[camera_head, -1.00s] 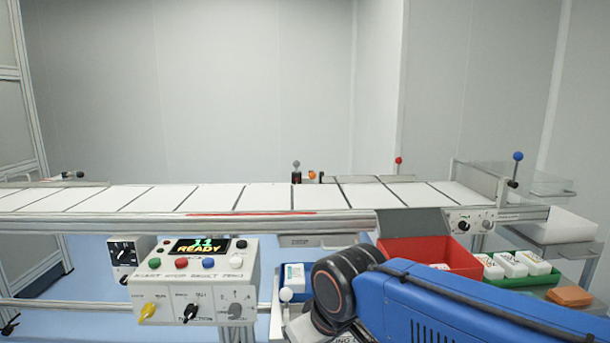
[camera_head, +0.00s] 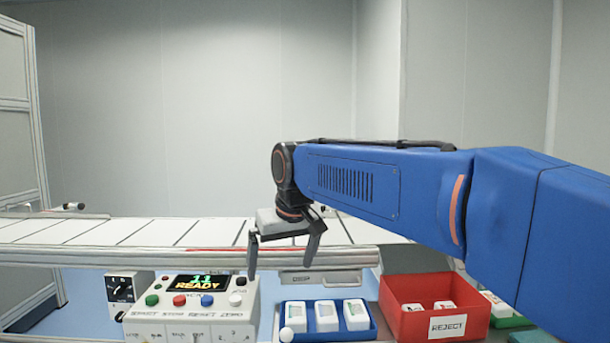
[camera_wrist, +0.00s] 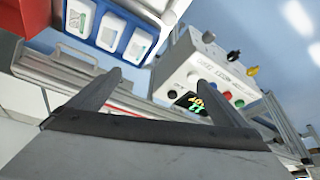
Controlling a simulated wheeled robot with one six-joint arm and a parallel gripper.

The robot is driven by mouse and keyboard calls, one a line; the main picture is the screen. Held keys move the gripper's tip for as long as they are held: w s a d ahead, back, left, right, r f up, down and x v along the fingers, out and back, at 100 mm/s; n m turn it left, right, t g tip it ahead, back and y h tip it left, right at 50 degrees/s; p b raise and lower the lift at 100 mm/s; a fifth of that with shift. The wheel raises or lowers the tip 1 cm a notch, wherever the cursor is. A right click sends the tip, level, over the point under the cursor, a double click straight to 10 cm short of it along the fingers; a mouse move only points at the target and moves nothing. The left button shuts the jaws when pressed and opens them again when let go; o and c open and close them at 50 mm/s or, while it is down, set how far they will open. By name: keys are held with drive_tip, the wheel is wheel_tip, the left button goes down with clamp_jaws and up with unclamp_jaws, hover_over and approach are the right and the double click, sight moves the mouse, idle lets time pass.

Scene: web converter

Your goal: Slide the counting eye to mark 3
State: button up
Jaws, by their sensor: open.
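My gripper (camera_head: 281,266) is open and empty, fingers pointing down, over the front rail (camera_head: 120,258) of the conveyor, left of the middle. In the wrist view, its spread fingers (camera_wrist: 160,80) reach toward the rail with the console beyond. A red strip (camera_head: 215,249) runs along the rail's top beside the fingers. I cannot make out the counting eye or mark 3 now. My arm hides the belt's far edge, where small knobbed devices stood in the earlier view.
A blue tray (camera_head: 283,321) with three white packs, a red REJECT bin (camera_head: 405,325) and a partly hidden green tray (camera_head: 505,321) stand in front. White sheets (camera_head: 100,231) lie on the belt. The air left of my gripper is clear.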

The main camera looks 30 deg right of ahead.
drive_tip(key=w+d+r+m, duration=0.1)
drive_tip(key=w+d+r, duration=0.35)
drive_tip(key=w, duration=0.35)
drive_tip(key=w+d+r+h, duration=0.1)
drive_tip(key=w+d+r, duration=0.35)
drive_tip(key=w, duration=0.35)
drive_tip(key=w+d+r+m, duration=0.1)
drive_tip(key=w+d+r, duration=0.35)
drive_tip(key=w, duration=0.25)
drive_tip(key=w+d+r+m, duration=0.1)
drive_tip(key=w+d+r, duration=0.1)
drive_tip(key=w+d, duration=0.75)
drive_tip(key=w+d+f+m, duration=0.25)
drive_tip(key=w+d, duration=0.35)
drive_tip(key=d, duration=0.4)
drive_tip(key=shift+n+g+h, duration=0.35)
drive_tip(key=shift+g+h, duration=0.05)
drive_tip(key=x, duration=1.7)
drive_tip(key=shift+w+f, duration=0.25)
drive_tip(key=shift+a, duration=0.1)
drive_tip(key=c, duration=1.5)
drive_tip(key=shift+o, duration=0.4)
